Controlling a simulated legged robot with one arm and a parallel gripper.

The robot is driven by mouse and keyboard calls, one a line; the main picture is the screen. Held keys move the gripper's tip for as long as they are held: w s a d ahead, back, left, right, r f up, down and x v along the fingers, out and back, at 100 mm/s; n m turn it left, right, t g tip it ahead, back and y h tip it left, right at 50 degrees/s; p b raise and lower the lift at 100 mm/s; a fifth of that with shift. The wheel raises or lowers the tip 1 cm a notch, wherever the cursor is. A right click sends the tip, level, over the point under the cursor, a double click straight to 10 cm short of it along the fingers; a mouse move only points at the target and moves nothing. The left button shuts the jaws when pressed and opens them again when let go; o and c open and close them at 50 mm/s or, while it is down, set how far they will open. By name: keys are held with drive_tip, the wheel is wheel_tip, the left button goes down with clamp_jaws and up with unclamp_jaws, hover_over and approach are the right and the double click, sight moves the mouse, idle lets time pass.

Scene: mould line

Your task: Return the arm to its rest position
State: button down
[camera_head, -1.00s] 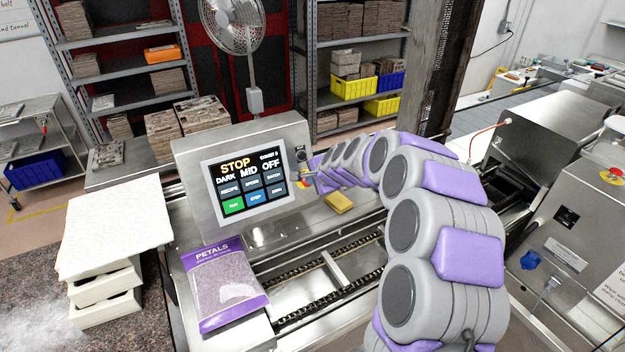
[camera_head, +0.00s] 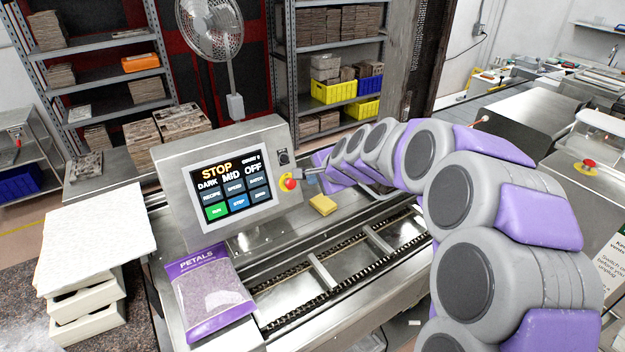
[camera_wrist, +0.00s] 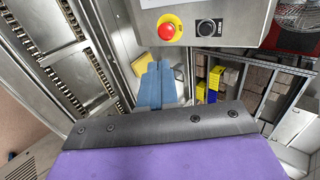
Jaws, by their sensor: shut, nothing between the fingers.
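My arm (camera_head: 473,190) reaches from the lower right of the head view, bent in an arch towards the control panel. My gripper (camera_head: 309,173) is small there, just right of the panel's red stop button (camera_head: 290,184). In the wrist view my gripper (camera_wrist: 159,68) shows two blue-grey fingers closed together, with nothing between them. The red button on its yellow ring (camera_wrist: 167,31) is ahead of the fingertips, with a gap visible in the picture. A black rotary switch (camera_wrist: 208,28) is beside it.
The panel screen (camera_head: 232,185) reads STOP, DARK, MID, OFF. A yellow sponge-like block (camera_head: 323,204) lies on the steel line below the gripper. A purple PETALS bag (camera_head: 208,290) and a chain conveyor (camera_head: 330,270) are in front. White stacked trays (camera_head: 88,240) stand at left.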

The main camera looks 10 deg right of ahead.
drive_tip(key=s+a+f+n+g+b, duration=0.2)
drive_tip(key=s+a+f+n+b, duration=0.25)
drive_tip(key=s, duration=0.55)
drive_tip(key=s+a+f+n+g+b, duration=0.3)
drive_tip(key=s+f+b, duration=0.25)
drive_tip(key=s, duration=0.35)
drive_tip(key=s+d+f+n+g+h+b, duration=0.1)
drive_tip(key=s+f, duration=0.3)
drive_tip(key=s, duration=0.4)
drive_tip(key=s+d+f+n+g+h+b, duration=0.1)
drive_tip(key=s+d+f+n+g+b, duration=0.1)
drive_tip(key=s, duration=0.7)
drive_tip(key=s+d+f+n+g+b, duration=0.1)
drive_tip(key=s+f+n+g+b, duration=0.1)
drive_tip(key=s+f+n+b, duration=0.2)
drive_tip(key=s+f+b, duration=0.1)
drive_tip(key=s+f, duration=0.2)
drive_tip(key=s, duration=0.2)
drive_tip(key=shift+s+d+g+h, duration=0.2)
drive_tip(key=shift+d+g+h, duration=0.1)
drive_tip(key=shift+h, duration=0.1)
